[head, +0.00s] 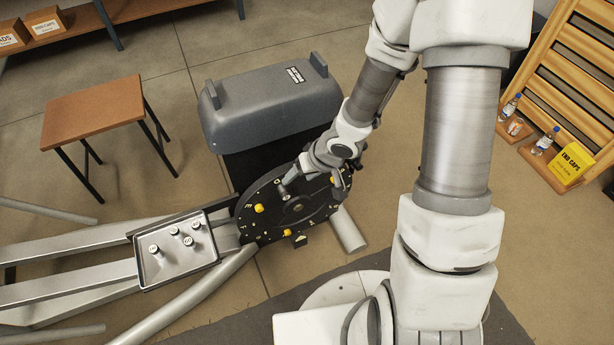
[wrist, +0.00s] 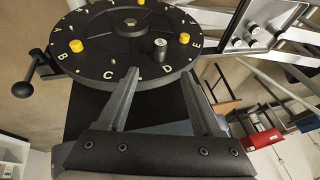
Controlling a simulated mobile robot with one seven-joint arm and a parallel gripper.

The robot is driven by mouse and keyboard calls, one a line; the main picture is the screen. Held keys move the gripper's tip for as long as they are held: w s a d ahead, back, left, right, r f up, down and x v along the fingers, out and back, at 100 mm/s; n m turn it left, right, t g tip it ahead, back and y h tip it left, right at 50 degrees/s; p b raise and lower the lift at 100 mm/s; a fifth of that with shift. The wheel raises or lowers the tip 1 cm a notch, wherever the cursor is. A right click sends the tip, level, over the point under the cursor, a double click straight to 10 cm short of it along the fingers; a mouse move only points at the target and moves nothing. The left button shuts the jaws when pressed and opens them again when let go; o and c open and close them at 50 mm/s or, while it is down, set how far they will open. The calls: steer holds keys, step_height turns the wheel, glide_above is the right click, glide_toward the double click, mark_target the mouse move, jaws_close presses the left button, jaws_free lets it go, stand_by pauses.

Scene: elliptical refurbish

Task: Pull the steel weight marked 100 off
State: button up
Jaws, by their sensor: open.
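A small steel weight (wrist: 160,48) stands on the black lettered disc (wrist: 128,62) in the wrist view, close to the letter D. Its top carries a mark too small to read surely. My gripper (wrist: 159,73) is open, with its two fingers apart and nothing between them. The fingertips reach the disc's near rim in the picture, and the weight shows beyond them, between their lines. Whether they touch the disc I cannot tell. In the head view my gripper (head: 303,175) is over the upper part of the disc (head: 268,221) and hides some of it.
Several yellow pegs (wrist: 75,46) sit on the disc, and a black crank handle (wrist: 25,88) sticks out beside it. A metal tray (head: 150,268) with several steel weights is left of the disc. A grey hooded machine (head: 265,105) stands behind it.

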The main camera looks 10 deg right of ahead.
mark_target(285, 190)
steer(key=b+x, duration=0.6)
steer(key=x, duration=0.5)
jaws_close()
stand_by(0.5)
stand_by(1.6)
